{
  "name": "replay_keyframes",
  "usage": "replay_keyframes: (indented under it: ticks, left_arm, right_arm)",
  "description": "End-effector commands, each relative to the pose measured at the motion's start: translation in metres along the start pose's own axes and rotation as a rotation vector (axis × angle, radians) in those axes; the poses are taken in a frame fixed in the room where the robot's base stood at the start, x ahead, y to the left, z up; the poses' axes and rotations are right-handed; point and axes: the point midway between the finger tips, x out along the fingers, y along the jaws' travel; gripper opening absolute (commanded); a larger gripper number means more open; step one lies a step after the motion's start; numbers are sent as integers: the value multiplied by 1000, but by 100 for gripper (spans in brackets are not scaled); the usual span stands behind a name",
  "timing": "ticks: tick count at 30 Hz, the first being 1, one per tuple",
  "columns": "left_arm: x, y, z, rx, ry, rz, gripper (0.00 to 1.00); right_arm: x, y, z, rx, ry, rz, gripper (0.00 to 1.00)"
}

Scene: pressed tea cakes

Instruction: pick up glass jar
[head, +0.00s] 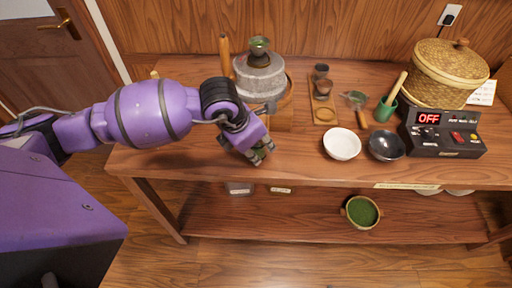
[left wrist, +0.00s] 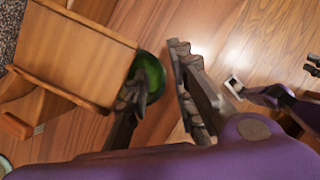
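A round green thing that looks like the glass jar with green contents (left wrist: 153,74) shows in the left wrist view, beside the wooden box and partly hidden behind one finger. My left gripper (left wrist: 160,92) is open, with a clear gap between its fingers. One finger overlaps the jar's edge in the picture; I cannot tell whether it touches. In the head view my left gripper (head: 262,153) is over the table's front edge, pointing down, and hides most of the jar.
A wooden box (left wrist: 75,45) stands close to the left finger. Behind it is a stone mill (head: 260,78). A bowl of green powder (head: 361,212) is on the lower shelf.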

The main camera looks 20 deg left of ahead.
Motion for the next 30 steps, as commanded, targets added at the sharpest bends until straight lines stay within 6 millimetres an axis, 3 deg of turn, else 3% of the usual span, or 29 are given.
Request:
replay_keyframes:
  ticks: [3, 11, 16, 30]
  left_arm:
    - [11, -1, 0, 0, -1, -2, 23]
    - [13, -1, 0, 1, -1, -2, 22]
    - [13, -1, 0, 1, -1, -2, 0]
    - [10, -1, 2, 1, -3, -2, 0]
  right_arm:
    - [0, -2, 2, 3, -4, -3, 78]
    - [0, -3, 6, 2, -10, -4, 78]
    - [0, -2, 6, -3, -12, -4, 78]
    - [-1, 3, 2, -12, -5, -1, 78]
